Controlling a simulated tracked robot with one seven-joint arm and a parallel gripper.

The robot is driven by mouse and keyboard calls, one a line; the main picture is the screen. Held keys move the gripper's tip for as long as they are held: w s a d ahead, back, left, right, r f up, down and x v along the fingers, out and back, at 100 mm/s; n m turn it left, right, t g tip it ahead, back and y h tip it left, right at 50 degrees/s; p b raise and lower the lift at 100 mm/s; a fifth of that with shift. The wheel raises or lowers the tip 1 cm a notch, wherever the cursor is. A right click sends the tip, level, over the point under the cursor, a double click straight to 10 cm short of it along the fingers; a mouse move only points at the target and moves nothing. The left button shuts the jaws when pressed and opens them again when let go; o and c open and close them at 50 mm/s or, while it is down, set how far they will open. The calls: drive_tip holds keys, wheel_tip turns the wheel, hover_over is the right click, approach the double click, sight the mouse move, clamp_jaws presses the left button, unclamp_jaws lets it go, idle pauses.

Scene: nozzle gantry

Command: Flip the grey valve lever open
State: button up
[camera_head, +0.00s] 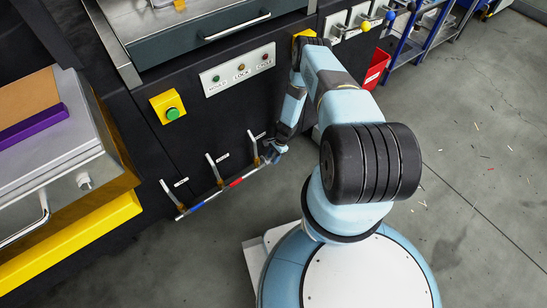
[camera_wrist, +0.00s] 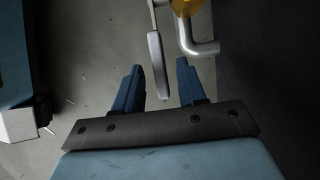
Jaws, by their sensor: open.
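In the wrist view, a grey lever handle (camera_wrist: 157,66) hangs down from a thin arm at the top edge. My gripper (camera_wrist: 159,65) is open. Its two blue fingers stand on either side of the handle's lower part, with a gap showing on both sides. I cannot tell whether the handle lies at the same depth as the fingers. In the head view, my gripper (camera_head: 272,153) is low in front of the dark panel, at the rightmost of three pale levers (camera_head: 253,146). The middle lever (camera_head: 213,168) and left lever (camera_head: 170,194) stand clear of it.
A bent metal pipe (camera_wrist: 196,42) with a yellow part sits just right of the handle in the wrist view. A pipe with blue (camera_head: 196,207) and red bands runs below the levers. A yellow box with a green button (camera_head: 172,113) is on the panel. Open floor (camera_head: 470,150) lies right.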

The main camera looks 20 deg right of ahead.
clamp_jaws()
idle(0.4)
idle(0.4)
